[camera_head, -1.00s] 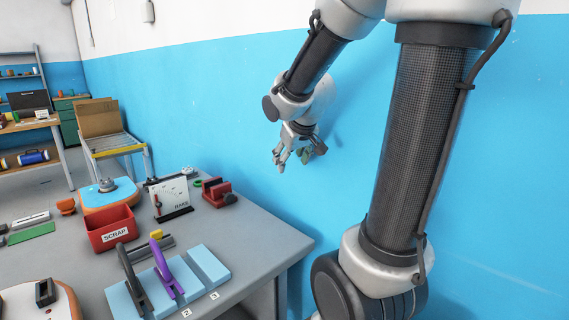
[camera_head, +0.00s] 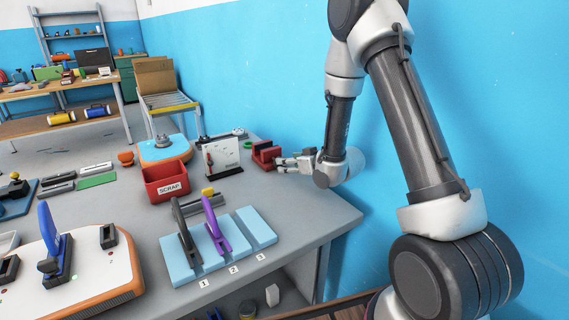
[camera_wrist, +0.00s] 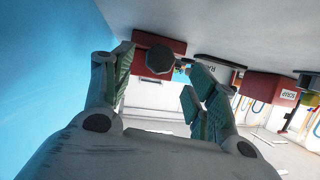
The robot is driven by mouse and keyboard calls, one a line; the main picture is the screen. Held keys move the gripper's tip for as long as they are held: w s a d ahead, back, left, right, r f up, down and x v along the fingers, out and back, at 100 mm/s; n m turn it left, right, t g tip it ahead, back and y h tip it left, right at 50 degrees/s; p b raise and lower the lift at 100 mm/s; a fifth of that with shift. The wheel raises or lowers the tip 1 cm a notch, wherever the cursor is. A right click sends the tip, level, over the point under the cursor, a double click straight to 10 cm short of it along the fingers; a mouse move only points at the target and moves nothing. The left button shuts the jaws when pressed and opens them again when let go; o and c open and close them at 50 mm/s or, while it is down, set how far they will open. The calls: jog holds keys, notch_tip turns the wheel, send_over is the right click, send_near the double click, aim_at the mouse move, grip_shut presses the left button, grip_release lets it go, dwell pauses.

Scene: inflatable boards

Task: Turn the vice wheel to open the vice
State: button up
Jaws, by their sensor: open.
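The red vice (camera_head: 265,154) stands on the grey table near its back right edge, beside the white board. In the wrist view the red vice (camera_wrist: 165,50) appears upside down, with a dark round wheel (camera_wrist: 159,59) on its near face. My gripper (camera_head: 281,163) is level with the vice, just to its right, with its fingers pointing at it. In the wrist view my gripper (camera_wrist: 160,80) is open, and the wheel shows in the gap between the fingers, nearer the left one. I cannot tell whether a finger touches the wheel. The vice jaws' opening is not clear.
A white board (camera_head: 222,157) stands left of the vice. A red SCRAP bin (camera_head: 167,181), a light blue rack (camera_head: 258,228) with black and purple handled tools, and an orange-edged board (camera_head: 125,272) are on the table (camera_head: 310,215). The blue wall is close on the right.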

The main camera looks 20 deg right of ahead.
jog(key=x, duration=0.5)
jog(key=shift+w+f, duration=0.15)
jog(key=shift+w, duration=0.1)
jog(key=shift+a, duration=0.1)
jog(key=c, duration=1)
